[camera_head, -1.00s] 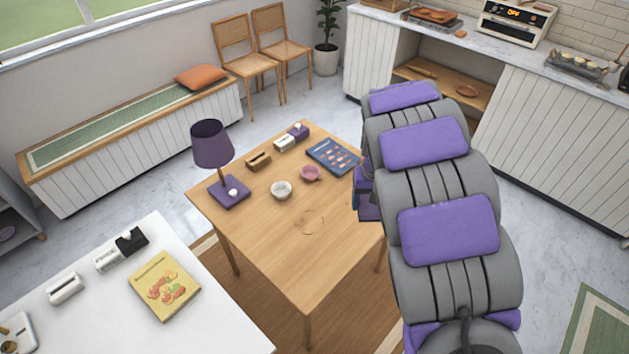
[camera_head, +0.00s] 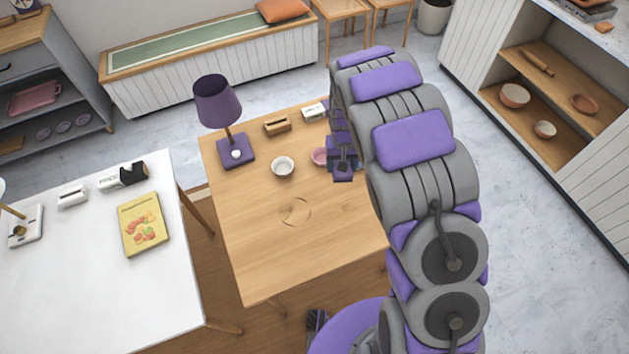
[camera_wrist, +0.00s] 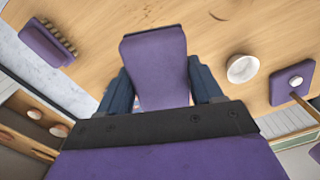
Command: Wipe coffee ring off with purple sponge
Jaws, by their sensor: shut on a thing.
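The coffee ring (camera_head: 296,212) is a thin brown mark on the bare wooden table (camera_head: 245,235), near its middle. Part of it shows at the top edge of the wrist view (camera_wrist: 218,17). My gripper (camera_head: 343,165) is over the table's back right part, away from the ring. In the wrist view my gripper (camera_wrist: 160,84) is shut on the purple sponge (camera_wrist: 155,60), a flat purple block between the two dark fingers. The sponge is apart from the ring. My arm hides the table's right side.
A white bowl (camera_head: 283,167) and a pink cup (camera_head: 320,156) stand behind the ring. A purple lamp (camera_head: 218,102) stands at the back left. A wooden holder (camera_head: 277,126) is at the back edge. The tabletop around the ring is clear.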

